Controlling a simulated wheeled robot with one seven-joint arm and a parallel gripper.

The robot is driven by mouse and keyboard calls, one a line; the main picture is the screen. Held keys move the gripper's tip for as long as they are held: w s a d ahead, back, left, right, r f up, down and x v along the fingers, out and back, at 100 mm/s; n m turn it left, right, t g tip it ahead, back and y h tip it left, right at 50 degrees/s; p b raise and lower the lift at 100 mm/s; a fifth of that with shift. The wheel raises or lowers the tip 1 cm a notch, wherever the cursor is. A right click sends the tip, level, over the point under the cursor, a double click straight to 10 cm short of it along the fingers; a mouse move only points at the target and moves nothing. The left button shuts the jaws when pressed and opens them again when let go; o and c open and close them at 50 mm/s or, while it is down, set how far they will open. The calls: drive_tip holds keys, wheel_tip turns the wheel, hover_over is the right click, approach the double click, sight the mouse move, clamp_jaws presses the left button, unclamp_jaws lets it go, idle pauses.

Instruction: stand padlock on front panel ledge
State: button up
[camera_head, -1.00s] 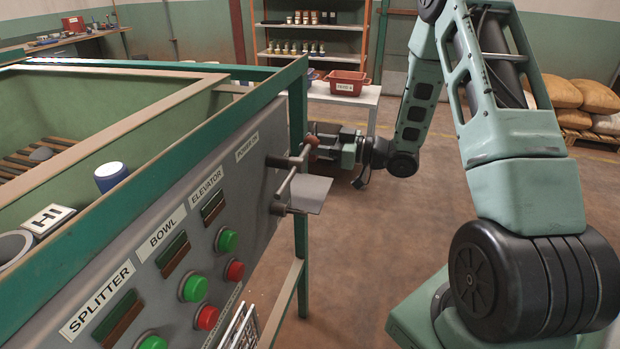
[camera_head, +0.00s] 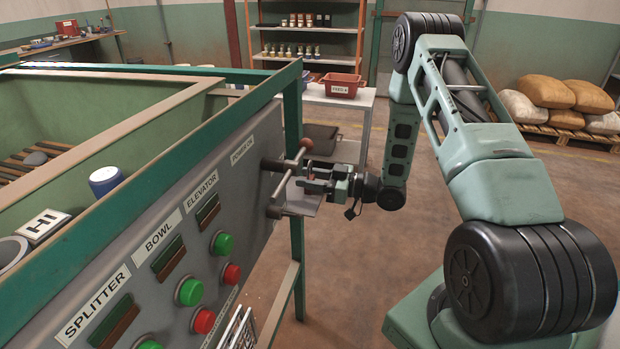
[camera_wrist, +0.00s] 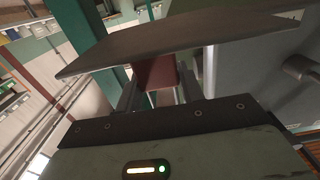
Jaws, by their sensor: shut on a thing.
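The padlock (camera_wrist: 156,74) has a red body and a pale shackle. In the wrist view it sits between the two fingers of my gripper (camera_wrist: 159,90), and the ledge plate (camera_wrist: 180,42) hides part of it. In the head view my gripper (camera_head: 304,178) is at the far end of the front panel (camera_head: 228,185), beside the T-handle bar (camera_head: 291,170). It overlaps the small grey ledge (camera_head: 304,204) there and covers part of it. My gripper is shut on the padlock. I cannot make out the padlock in the head view, nor whether it touches the ledge.
The T-handle's bar and posts stick out close to my gripper. A green frame post (camera_head: 293,230) stands just behind the ledge. Green buttons (camera_head: 189,292) and red buttons (camera_head: 232,274) are nearer on the panel. The floor to the right is open.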

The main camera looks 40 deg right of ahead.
drive_tip(key=shift+f, duration=0.2)
drive_tip(key=o, duration=1)
drive_tip(key=shift+o, duration=0.2)
drive_tip(key=shift+r, duration=0.1)
drive_tip(key=shift+r, duration=0.25)
drive_tip(key=b+v, duration=0.2)
drive_tip(key=v, duration=1)
drive_tip(key=shift+f, duration=0.15)
